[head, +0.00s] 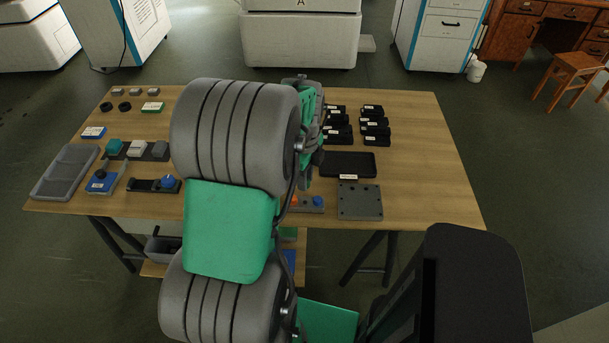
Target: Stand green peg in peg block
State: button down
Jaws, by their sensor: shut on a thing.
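My gripper (318,158) is only partly in view, at the end of my arm above the middle of the table. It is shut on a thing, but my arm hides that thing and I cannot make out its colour. I cannot see the green peg. A low grey block (312,204) with an orange piece and a blue piece stands near the front edge, partly hidden by my arm. A flat grey block (360,203) with small dark holes lies to its right. I cannot tell for certain which of these is the peg block.
The wooden table (430,180) is clear at its right end. A black tray (348,164) and several black labelled holders (374,127) lie right of my gripper.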

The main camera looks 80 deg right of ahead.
jog(key=shift+f+b, duration=1.95)
jog(key=shift+f, duration=0.7)
jog(key=shift+w+f+b, duration=0.1)
jog(key=shift+f+b, duration=0.65)
jog(key=shift+f, duration=0.55)
jog(key=c, duration=1.1)
grip_release()
jog(key=shift+c, duration=0.2)
jog(key=shift+r, duration=0.15)
jog(key=shift+r+p, duration=2.6)
jog(key=shift+r, duration=0.75)
